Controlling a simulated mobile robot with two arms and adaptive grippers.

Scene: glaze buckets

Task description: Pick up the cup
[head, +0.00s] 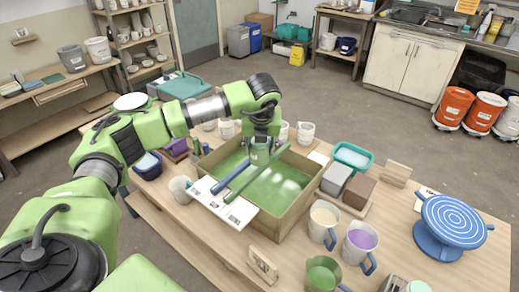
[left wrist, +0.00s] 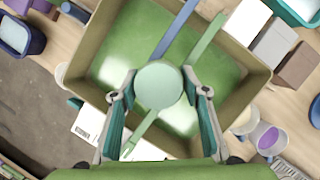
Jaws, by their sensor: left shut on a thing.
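The pale green cup (head: 260,155) is between the fingers of my left gripper (head: 262,143), over the green-filled box (head: 291,215) on the table. In the left wrist view the cup (left wrist: 158,87) shows as a smooth pale green disc, with the two fingers of my left gripper (left wrist: 158,92) shut on its sides. I cannot tell whether the cup touches the green surface below. My right gripper is in neither view.
A blue stick (head: 230,176) and a green stick (head: 245,178) lie across the box. Several mugs, a teal tub (head: 353,156), grey and brown blocks and a blue turntable (head: 450,222) crowd the table. Orange buckets (head: 453,108) stand on the floor at right.

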